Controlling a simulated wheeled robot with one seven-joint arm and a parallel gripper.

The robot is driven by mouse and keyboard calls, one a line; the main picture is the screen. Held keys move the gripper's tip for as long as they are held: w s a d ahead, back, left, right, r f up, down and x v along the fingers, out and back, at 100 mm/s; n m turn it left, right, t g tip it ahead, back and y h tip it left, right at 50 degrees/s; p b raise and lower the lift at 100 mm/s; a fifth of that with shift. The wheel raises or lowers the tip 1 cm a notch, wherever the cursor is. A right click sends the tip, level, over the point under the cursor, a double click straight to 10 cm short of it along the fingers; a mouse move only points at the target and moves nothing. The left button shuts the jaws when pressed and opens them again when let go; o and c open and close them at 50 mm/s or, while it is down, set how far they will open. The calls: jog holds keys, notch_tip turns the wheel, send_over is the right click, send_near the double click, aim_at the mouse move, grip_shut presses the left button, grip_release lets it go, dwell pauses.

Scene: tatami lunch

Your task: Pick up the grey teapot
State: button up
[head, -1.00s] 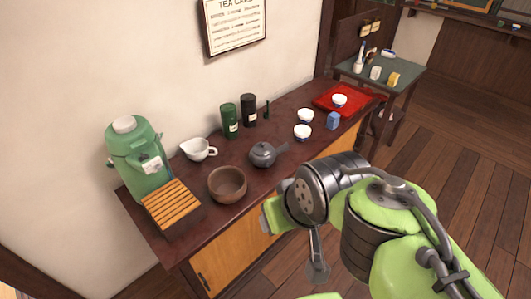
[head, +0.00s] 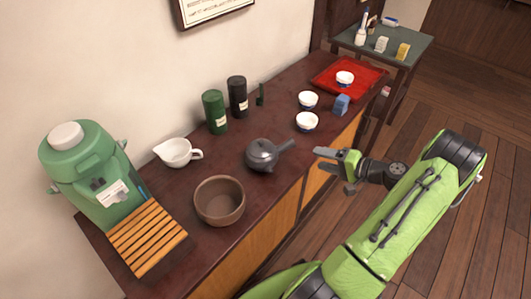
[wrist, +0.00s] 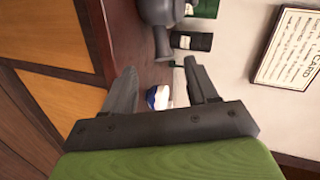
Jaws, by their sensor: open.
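The grey teapot (head: 262,155) stands upright on the dark counter, its side handle pointing right toward my gripper. In the wrist view the teapot (wrist: 158,12) shows at the top, partly cut off, with its handle pointing down in the picture. My gripper (head: 333,167) is open and empty, to the right of the teapot and apart from it, near the counter's front edge. In the wrist view the two fingers of my gripper (wrist: 160,78) are spread, with a blue and white cup (wrist: 158,97) seen between them, farther off.
A brown bowl (head: 219,201) and a white pourer (head: 178,153) stand left of the teapot. Green (head: 215,112) and black (head: 237,97) canisters stand behind it. Cups, a blue block (head: 341,105) and a red tray (head: 347,78) are to the right.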

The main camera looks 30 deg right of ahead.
jog(key=b, duration=0.2)
send_near(284, 149)
jog(key=x, duration=0.3)
jog(key=shift+f, duration=0.3)
jog(key=b+x, duration=0.1)
jog(key=x, duration=0.5)
jog(key=shift+w+r, duration=0.1)
jog(key=shift+r, duration=0.05)
grip_shut()
jog(key=shift+r, duration=0.1)
